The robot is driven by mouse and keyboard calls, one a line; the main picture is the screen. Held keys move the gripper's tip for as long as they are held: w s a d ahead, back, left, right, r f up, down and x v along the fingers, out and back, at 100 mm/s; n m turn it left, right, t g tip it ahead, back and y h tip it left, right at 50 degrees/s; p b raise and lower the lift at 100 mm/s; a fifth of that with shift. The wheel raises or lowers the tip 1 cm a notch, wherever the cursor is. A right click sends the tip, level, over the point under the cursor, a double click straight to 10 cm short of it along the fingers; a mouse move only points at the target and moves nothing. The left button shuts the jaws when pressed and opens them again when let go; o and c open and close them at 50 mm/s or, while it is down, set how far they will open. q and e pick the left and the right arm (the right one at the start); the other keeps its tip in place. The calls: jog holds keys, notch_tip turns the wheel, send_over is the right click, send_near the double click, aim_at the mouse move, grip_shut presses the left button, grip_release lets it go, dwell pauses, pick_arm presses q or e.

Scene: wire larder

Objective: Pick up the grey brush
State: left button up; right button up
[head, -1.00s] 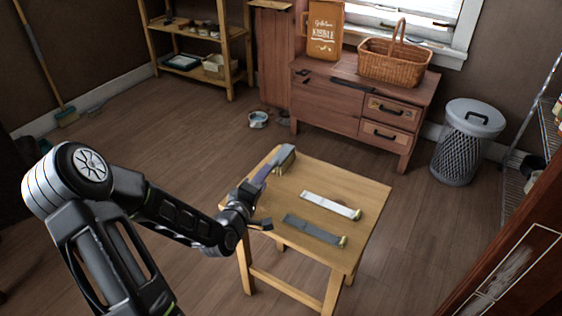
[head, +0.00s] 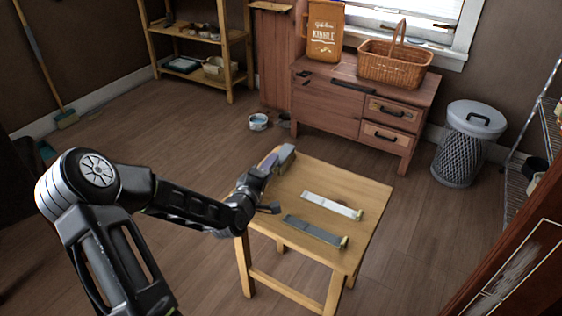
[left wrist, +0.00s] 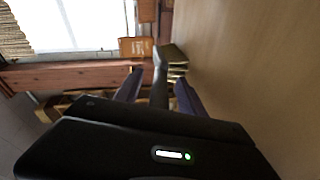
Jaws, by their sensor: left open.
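A grey brush (head: 287,154) lies at the table's far left corner, its head showing past my left gripper (head: 268,165). In the left wrist view, the handle of this brush (left wrist: 160,88) lies between the two purple fingers of the left gripper (left wrist: 158,93), which are apart with gaps at both sides. Its head with tan bristles shows beyond the fingertips. A second, darker grey brush (head: 314,231) lies near the table's front right. A white brush (head: 330,205) lies between the two. My right gripper is in no view.
The small wooden table (head: 357,237) has bare top around the brushes. Behind it stand a wooden cabinet (head: 325,108) with a wicker basket (head: 395,64) and a kibble container (head: 325,32). A lidded bin (head: 458,150) is at right. Bowls (head: 258,122) sit on the floor.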

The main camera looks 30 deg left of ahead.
pick_arm(q)
jog(key=shift+c, duration=0.2)
grip_shut()
dwell(0.5)
dwell(0.9)
